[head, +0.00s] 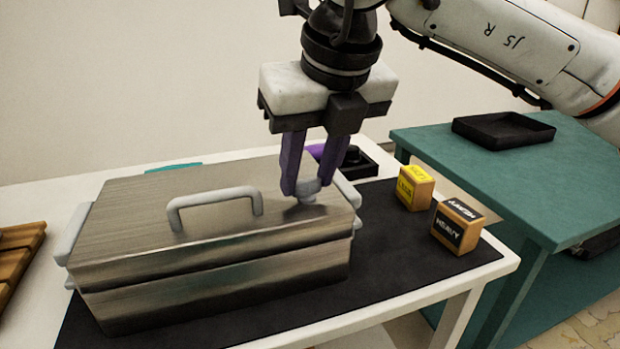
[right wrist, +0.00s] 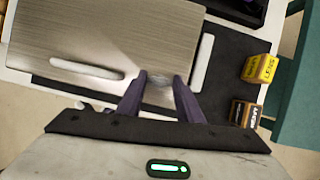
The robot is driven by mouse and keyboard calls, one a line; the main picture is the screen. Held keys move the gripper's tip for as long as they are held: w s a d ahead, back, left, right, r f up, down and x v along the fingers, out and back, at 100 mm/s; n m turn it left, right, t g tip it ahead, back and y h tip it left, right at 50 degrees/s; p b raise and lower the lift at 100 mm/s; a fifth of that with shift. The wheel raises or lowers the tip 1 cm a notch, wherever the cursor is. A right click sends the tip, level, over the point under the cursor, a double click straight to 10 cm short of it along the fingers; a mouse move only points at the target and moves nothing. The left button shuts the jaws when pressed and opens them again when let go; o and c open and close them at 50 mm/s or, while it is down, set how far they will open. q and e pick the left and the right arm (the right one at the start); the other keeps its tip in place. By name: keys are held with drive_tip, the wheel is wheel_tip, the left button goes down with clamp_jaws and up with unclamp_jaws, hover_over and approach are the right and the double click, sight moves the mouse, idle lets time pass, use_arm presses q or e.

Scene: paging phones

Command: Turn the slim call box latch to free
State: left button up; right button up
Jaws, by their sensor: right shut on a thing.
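A brushed-metal box (head: 215,275) with a closed lid lies on a black mat. The lid carries a grey arched handle (head: 215,196) and, near its right end, a small round grey knob (head: 307,197), which I take for the latch. My right gripper (head: 309,185) points down from above, its purple fingers shut on the knob. In the right wrist view the fingertips (right wrist: 160,78) sit on either side of the knob. The fingers partly hide it, and I cannot read any latch marking. My left gripper is not in view.
Two small labelled blocks, one yellow-faced (head: 414,187) and one black-faced (head: 457,226), stand right of the box on the mat (head: 400,262). A dark object (head: 358,163) sits behind the box. A green table (head: 480,170) with a black tray (head: 503,130) stands at right.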

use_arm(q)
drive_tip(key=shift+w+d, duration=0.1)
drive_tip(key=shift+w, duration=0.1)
use_arm(e)
drive_tip(key=shift+m, duration=0.5)
drive_tip(key=o, duration=1.1)
use_arm(q)
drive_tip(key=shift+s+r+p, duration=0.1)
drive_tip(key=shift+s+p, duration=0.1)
drive_tip(key=shift+p, duration=0.35)
use_arm(e)
drive_tip(key=v, duration=1)
drive_tip(key=shift+s+a+r, duration=0.15)
drive_tip(key=shift+a+r, duration=0.05)
